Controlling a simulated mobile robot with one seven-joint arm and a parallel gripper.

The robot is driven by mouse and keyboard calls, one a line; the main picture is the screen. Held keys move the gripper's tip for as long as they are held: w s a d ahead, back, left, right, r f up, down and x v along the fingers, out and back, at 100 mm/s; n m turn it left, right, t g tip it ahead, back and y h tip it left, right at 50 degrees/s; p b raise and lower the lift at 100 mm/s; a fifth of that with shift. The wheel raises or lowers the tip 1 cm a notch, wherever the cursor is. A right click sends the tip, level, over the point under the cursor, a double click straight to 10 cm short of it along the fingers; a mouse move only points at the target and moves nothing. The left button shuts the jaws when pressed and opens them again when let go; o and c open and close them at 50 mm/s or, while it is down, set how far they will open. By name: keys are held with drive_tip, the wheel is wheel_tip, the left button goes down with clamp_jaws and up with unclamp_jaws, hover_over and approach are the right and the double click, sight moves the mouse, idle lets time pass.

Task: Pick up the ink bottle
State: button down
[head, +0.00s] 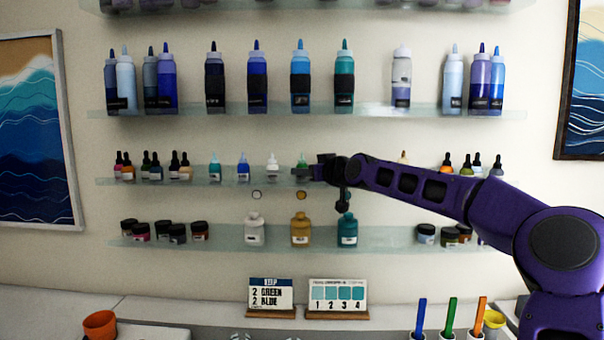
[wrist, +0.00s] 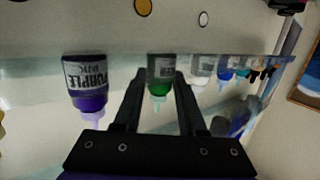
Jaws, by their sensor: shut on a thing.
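A small green ink bottle (head: 302,163) is on the glass shelf (head: 130,181) in the middle of the wall. In the wrist view, which is upside down, the green bottle (wrist: 160,88) is between my two black fingers. My gripper (head: 316,172) reaches in from the right and is shut on it. In the wrist view my gripper (wrist: 160,76) has one finger on each side of the bottle. The bottle looks upright and level with its neighbours; I cannot tell whether it touches the shelf. My gripper partly hides it in the head view.
White (head: 272,165), blue (head: 243,168) and teal (head: 215,168) bottles stand left of it. A purple bottle (wrist: 86,86) stands on its other side, hidden in the head view. Larger bottles (head: 300,77) stand above; paint bottles (head: 300,230) stand below.

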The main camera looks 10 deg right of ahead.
drive_tip(key=shift+r, duration=0.1)
drive_tip(key=shift+s+r, duration=0.2)
drive_tip(key=shift+r, duration=0.25)
wheel_tip(320, 180, up, 6)
drive_tip(key=s+a+b, duration=0.2)
drive_tip(key=s, duration=0.7)
drive_tip(key=s+a+b, duration=0.2)
drive_tip(key=s+b, duration=0.1)
drive_tip(key=s, duration=0.7)
drive_tip(key=shift+s, duration=0.15)
drive_tip(key=c, duration=1)
unclamp_jaws()
drive_tip(key=shift+c, duration=0.2)
clamp_jaws()
